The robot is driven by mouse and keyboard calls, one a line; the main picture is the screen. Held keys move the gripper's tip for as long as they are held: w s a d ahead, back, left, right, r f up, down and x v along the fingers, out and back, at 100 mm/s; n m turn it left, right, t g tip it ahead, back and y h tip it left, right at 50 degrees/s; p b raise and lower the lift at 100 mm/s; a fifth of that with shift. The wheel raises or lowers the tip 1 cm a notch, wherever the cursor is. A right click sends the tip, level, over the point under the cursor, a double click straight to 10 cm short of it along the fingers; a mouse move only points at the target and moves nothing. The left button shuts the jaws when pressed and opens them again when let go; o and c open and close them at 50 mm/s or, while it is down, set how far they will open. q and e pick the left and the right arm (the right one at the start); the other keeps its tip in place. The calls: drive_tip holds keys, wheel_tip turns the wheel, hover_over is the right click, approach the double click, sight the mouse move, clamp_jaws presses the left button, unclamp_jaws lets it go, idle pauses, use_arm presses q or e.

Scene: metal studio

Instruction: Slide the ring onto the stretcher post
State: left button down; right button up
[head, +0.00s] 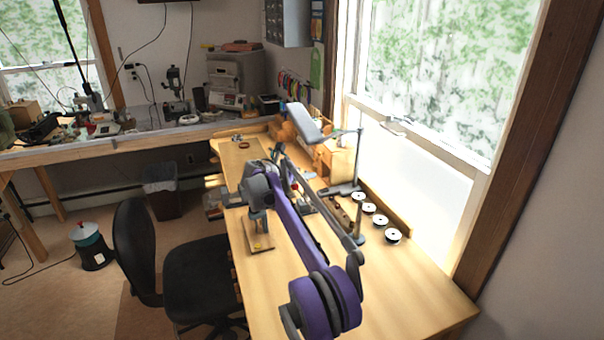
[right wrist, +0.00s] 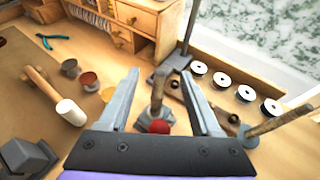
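My right gripper (right wrist: 160,72) is open, its two grey fingers apart in the right wrist view; in the head view it lies at the far end of my purple arm, over the bench. An upright post (right wrist: 157,92) on a grey base shows between the fingers, with a small red piece (right wrist: 158,127) at its foot. I cannot tell whether a finger touches it. Another post (right wrist: 278,121) on a grey base stands at right. I cannot tell which is the stretcher post. A small brown ring-like shape (head: 244,145) lies far along the bench; whether it is the ring is unclear. My left gripper is out of view.
A mallet (right wrist: 68,110) and several small cups (right wrist: 88,80) lie to the left. White discs (right wrist: 221,80) line the window side. A wooden drawer unit (right wrist: 140,20) and a lamp stand (right wrist: 185,45) are beyond. The near bench surface (head: 410,295) is clear.

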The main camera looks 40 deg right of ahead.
drive_tip(key=shift+a, duration=0.1)
drive_tip(key=b+v, duration=0.1)
drive_tip(key=v, duration=0.9)
drive_tip(key=shift+a+r, duration=0.2)
drive_tip(key=shift+a, duration=0.05)
drive_tip(key=shift+s, duration=0.1)
idle(0.5)
